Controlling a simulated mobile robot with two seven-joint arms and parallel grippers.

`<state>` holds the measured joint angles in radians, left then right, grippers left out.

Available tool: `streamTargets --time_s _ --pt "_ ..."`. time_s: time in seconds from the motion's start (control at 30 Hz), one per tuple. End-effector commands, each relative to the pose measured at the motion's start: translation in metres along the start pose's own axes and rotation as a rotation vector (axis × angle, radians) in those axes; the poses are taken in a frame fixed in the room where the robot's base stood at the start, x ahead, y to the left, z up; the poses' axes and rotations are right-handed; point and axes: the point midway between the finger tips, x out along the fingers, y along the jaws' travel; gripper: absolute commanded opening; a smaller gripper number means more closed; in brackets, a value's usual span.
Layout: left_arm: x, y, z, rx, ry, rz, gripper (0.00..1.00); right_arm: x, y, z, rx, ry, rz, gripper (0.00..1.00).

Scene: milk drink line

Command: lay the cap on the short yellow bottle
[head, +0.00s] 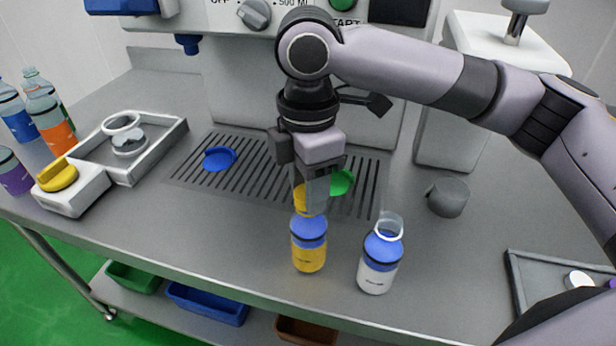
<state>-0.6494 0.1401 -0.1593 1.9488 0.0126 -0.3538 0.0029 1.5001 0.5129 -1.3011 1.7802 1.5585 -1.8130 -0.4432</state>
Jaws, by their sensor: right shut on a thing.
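The short yellow bottle (309,256) stands upright near the table's front edge, with a blue band around its upper part. My right gripper (311,203) is directly above it, pointing down and shut on a yellow cap (302,200). The cap is partly hidden by the fingers. The bottle's mouth is hidden behind the gripper and cap, so I cannot tell whether the cap touches it. My left gripper is not in view.
A white bottle (377,272) with a clear ring at its top stands close right. A blue cap (219,158) and a green cap (342,182) lie on the drip grate (255,170). A grey cylinder (448,197) stands right. A tray (165,150) and several bottles are left.

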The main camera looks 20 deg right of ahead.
Motion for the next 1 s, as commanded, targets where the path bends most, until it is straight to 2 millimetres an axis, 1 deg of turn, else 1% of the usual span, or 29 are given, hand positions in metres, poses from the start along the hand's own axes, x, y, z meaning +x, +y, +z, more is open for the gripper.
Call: streamTargets --time_s 0.2,0.23,0.27,0.3,0.33,0.57,0.67,0.77,1.0 --pt "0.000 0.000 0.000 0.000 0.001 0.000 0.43 0.000 0.000 0.000 0.000 0.000 0.000 0.16" --pt "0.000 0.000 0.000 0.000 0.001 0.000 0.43 0.000 0.000 0.000 0.000 0.000 0.000 0.47" --pt "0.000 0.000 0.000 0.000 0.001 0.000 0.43 0.000 0.000 0.000 0.000 0.000 0.000 0.56" --pt "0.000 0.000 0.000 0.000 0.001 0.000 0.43 0.000 0.000 0.000 0.000 0.000 0.000 0.69" --pt "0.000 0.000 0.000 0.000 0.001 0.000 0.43 0.000 0.000 0.000 0.001 0.000 0.000 0.73" --pt "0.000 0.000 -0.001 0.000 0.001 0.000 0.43 0.000 0.000 0.000 0.001 0.000 0.001 0.73" --pt "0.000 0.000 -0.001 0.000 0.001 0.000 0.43 -0.004 0.000 0.000 0.001 0.000 0.002 0.73" --pt "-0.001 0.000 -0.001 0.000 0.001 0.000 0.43 -0.016 0.001 0.000 0.002 0.000 0.004 0.73" --pt "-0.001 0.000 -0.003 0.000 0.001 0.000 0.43 -0.055 0.000 0.000 0.001 0.000 0.002 0.73"
